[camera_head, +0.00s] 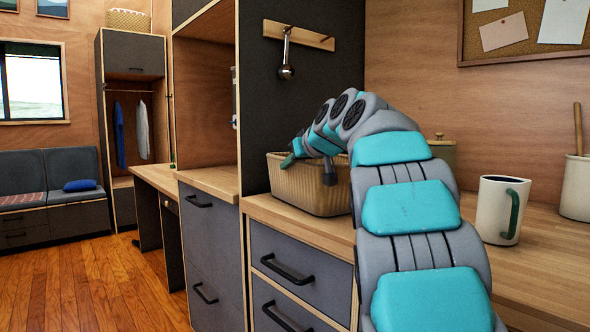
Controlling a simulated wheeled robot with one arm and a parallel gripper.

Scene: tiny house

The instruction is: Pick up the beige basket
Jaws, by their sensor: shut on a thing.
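The beige basket (305,192) stands upright on the wooden counter, near its left end beside the dark side panel. It has ribbed sides and an open top. My gripper (309,165) is at its rim, reached from the right, and is shut on the basket. One fingertip shows over the rim at the left and another grey part hangs against the near wall. The arm hides the basket's right rear part, and the exact grip is partly hidden. The basket appears to rest on the counter.
A white mug (491,208) with a green handle and a crock (577,188) stand on the counter at the right. A tan canister (442,151) is behind my arm. A ladle (286,58) hangs from a rack (298,35) above the basket. Another basket (128,20) tops the wardrobe.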

